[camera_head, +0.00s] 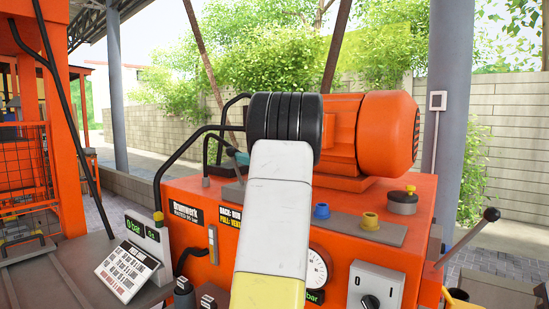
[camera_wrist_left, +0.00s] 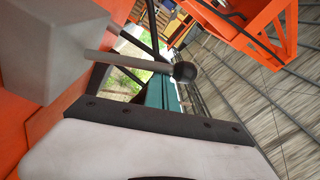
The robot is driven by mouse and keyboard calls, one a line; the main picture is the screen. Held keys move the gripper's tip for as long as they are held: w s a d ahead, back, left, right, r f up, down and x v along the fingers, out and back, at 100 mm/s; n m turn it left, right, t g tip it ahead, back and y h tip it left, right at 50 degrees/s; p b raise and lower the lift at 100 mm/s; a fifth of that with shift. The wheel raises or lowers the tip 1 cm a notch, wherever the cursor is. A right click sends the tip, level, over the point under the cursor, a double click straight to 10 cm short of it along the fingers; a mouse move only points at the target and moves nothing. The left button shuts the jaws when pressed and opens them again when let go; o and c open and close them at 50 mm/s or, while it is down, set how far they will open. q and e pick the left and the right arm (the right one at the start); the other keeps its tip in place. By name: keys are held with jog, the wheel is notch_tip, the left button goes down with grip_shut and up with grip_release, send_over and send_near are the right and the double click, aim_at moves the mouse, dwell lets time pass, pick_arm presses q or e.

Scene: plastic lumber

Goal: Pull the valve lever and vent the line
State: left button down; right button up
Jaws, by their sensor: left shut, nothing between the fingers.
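In the left wrist view, a grey lever with a dark ball knob (camera_wrist_left: 186,72) sticks out from a grey block (camera_wrist_left: 65,45) on the orange machine. My left gripper (camera_wrist_left: 163,90) shows teal fingers below and beyond the rod, shut and empty. Whether they touch the lever is unclear. In the head view, my white arm and its black ribbed joint cover the middle of the machine (camera_head: 395,205); only a little teal of my left gripper (camera_head: 238,157) shows beside them. A label reading "PULL: VENT" (camera_head: 231,218) is partly covered. My right gripper is out of view.
An orange motor (camera_head: 385,130) sits on the machine. Another ball-ended lever (camera_head: 491,214) rises at its right side. A gauge (camera_head: 317,268), a switch box (camera_head: 375,290) and a display (camera_head: 147,236) stand around the front. Black tube rails (camera_head: 172,160) bend at the left.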

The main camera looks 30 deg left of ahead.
pick_arm(q)
jog(key=shift+s+f, duration=0.1)
jog(key=shift+s, duration=0.25)
jog(key=shift+s+a+f, duration=0.1)
dwell(0.3)
jog(key=w+r, duration=0.2)
jog(key=w, duration=0.2)
jog(key=v, duration=0.9)
jog(key=shift+d, duration=0.4)
jog(key=shift+s+f, duration=0.1)
jog(key=shift+s, duration=0.1)
